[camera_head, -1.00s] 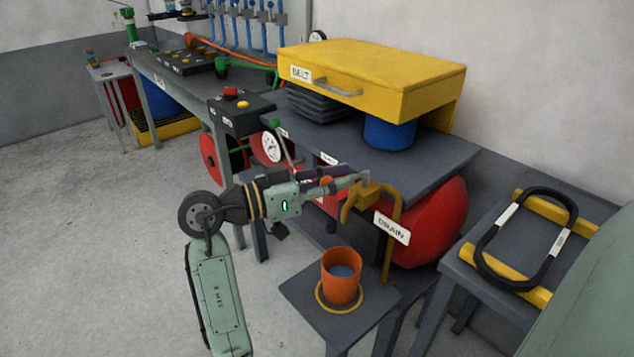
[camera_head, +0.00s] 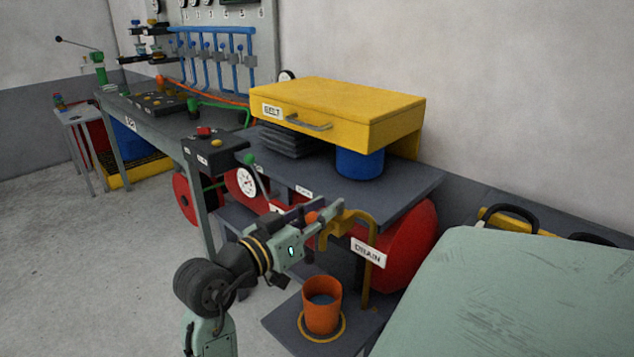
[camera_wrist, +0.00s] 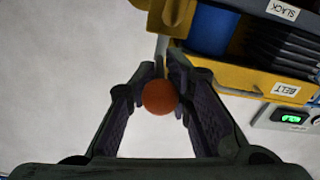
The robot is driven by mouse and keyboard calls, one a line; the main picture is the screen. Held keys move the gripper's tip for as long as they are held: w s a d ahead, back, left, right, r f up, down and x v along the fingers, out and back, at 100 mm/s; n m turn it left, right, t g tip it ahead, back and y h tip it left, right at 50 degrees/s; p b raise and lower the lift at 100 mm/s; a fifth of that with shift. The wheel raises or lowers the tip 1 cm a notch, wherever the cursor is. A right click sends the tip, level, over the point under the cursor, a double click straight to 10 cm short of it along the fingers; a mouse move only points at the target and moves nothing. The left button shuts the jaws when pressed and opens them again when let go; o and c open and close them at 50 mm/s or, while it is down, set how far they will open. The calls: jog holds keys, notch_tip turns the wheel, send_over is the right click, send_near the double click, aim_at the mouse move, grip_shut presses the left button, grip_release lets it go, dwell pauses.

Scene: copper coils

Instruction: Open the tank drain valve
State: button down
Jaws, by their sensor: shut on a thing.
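The drain valve (camera_head: 334,228) is a yellow fitting on a bent yellow pipe, with a white DRAIN label (camera_head: 368,253), in front of the red tank (camera_head: 408,245). An orange ball knob (camera_head: 311,217) shows at the valve. My gripper (camera_head: 333,209) reaches it from the left. In the wrist view the orange knob (camera_wrist: 159,97) sits between the two dark fingers of my gripper (camera_wrist: 167,75), which are shut on it. The fingers hide part of the valve handle, so its exact angle is hard to tell.
An orange cup (camera_head: 322,308) stands on a small grey stand below the pipe outlet. A yellow BELT drawer unit (camera_head: 345,112) and a blue cylinder (camera_head: 360,164) sit on the grey shelf above. A pressure gauge (camera_head: 245,181) is left of the tank.

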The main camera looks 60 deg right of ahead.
jog(key=c, duration=2)
grip_release()
jog(key=shift+w+a+f, duration=0.1)
jog(key=shift+o, duration=1.4)
jog(key=shift+a, duration=0.15)
jog(key=w+a, duration=0.2)
jog(key=a, duration=0.9)
jog(key=shift+a, duration=0.35)
